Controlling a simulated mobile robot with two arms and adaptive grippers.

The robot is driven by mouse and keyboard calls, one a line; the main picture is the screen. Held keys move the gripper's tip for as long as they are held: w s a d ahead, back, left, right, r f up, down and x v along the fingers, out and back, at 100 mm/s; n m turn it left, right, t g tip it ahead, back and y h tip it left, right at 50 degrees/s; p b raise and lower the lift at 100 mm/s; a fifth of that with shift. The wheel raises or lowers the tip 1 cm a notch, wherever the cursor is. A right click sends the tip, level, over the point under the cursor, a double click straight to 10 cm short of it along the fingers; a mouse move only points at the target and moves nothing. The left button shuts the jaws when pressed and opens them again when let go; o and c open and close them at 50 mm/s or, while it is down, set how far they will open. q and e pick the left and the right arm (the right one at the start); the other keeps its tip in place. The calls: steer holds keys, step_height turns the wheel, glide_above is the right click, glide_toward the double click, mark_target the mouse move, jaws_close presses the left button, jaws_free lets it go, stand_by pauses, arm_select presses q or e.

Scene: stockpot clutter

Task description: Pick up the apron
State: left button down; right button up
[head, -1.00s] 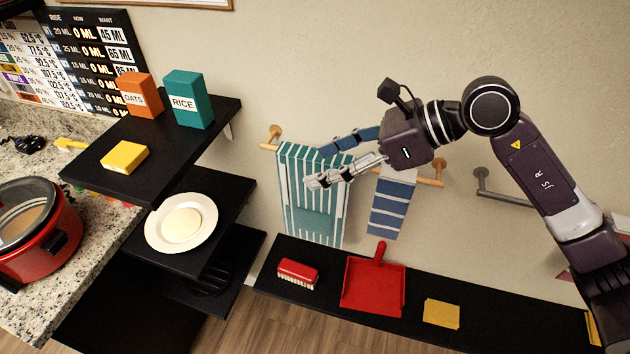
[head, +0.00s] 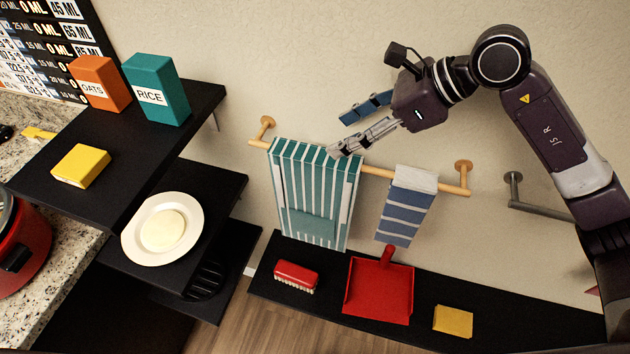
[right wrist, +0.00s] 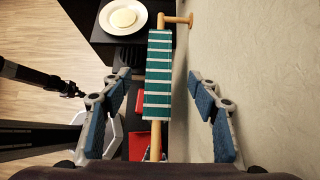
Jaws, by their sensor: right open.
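The apron (head: 312,200) is teal with white stripes. It hangs folded over the left part of a wooden rail (head: 375,172) on the wall. My right gripper (head: 341,135) is open and empty at the apron's top right corner in the head view. In the right wrist view the apron (right wrist: 158,85) lies along the rail between the two spread fingers, with a gap on each side. The near finger covers a bit of the apron's top edge in the head view.
A blue striped towel (head: 405,212) hangs right of the apron. Below, a black shelf (head: 480,335) holds a red brush (head: 296,274), a red dustpan (head: 380,288) and a yellow cloth (head: 453,320). Left are black shelves with a plate (head: 195,215) and boxes. The wall is close behind the rail.

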mark_target(315, 165)
steer(key=shift+f+b, duration=0.35)
steer(key=shift+f, duration=0.2)
steer(key=f+b, duration=0.4)
steer(key=shift+w+f, duration=0.2)
steer(key=shift+f+b, duration=0.3)
steer(key=shift+b, duration=0.15)
steer(key=shift+a+f, duration=0.1)
steer(key=shift+a, duration=0.15)
steer(key=shift+p+x, duration=0.85)
steer(key=shift+x, duration=0.35)
steer(key=p+x, duration=0.1)
steer(key=x, duration=0.1)
steer(key=p+x, duration=0.1)
steer(key=x, duration=0.1)
steer(key=shift+s+a+r+p, duration=0.15)
steer(key=shift+a+r+p, duration=0.05)
steer(key=shift+a+p, duration=0.1)
steer(key=shift+a+f, duration=0.2)
steer(key=shift+f, duration=0.15)
jaws_close()
